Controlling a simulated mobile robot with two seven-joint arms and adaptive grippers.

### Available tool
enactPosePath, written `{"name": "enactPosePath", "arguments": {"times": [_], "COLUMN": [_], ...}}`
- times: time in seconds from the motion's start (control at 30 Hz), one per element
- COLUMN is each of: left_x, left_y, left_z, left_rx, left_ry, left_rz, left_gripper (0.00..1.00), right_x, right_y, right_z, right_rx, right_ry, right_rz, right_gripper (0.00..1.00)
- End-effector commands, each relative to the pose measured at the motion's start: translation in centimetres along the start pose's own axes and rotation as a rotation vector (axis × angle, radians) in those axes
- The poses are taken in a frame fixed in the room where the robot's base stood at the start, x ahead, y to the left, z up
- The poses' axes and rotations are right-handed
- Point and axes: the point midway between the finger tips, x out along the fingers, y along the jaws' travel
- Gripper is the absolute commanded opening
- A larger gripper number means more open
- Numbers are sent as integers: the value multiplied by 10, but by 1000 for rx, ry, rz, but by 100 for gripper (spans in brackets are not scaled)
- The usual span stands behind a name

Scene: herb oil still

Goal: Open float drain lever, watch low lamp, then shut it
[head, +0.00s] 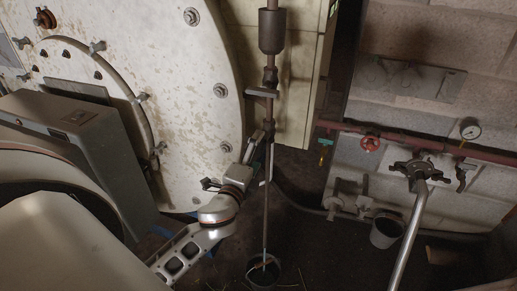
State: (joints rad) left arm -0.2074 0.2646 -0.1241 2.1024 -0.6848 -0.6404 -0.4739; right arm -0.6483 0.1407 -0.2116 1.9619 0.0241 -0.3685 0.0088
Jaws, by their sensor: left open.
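A thin vertical pipe (267,205) runs down from a dark cylindrical chamber (271,32) beside the large pale vessel. A small grey lever-like bar (262,93) sticks out to the left from a fitting on this pipe. I cannot tell for sure that it is the float drain lever, nor its setting. My left gripper (257,143) is open, just left of the pipe and below the bar. I cannot tell whether its fingers touch the pipe. I cannot make out a low lamp. My right gripper is not in view.
A dark bucket (264,271) stands under the pipe's lower end, and another bucket (386,230) stands near the wall. The big pale vessel (150,60) blocks the left. Dark floor lies between.

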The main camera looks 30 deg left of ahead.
Motion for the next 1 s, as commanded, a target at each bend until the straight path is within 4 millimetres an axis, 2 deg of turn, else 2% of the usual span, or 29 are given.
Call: {"name": "enactPosePath", "arguments": {"times": [0.3, 0.5, 0.7, 1.0], "left_x": [-64, -90, -100, -100], "left_y": [1, 0, 0, 0], "left_z": [0, 1, 1, 1], "left_rx": [-2, -1, 0, 0], "left_ry": [-1, -2, -1, -1], "left_rz": [4, 2, 0, 0], "left_gripper": [79, 79, 79, 79], "right_x": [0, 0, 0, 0], "right_y": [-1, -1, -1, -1], "right_z": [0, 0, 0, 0], "right_rx": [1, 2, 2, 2], "right_ry": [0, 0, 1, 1], "right_rz": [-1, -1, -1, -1], "right_gripper": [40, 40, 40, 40]}}
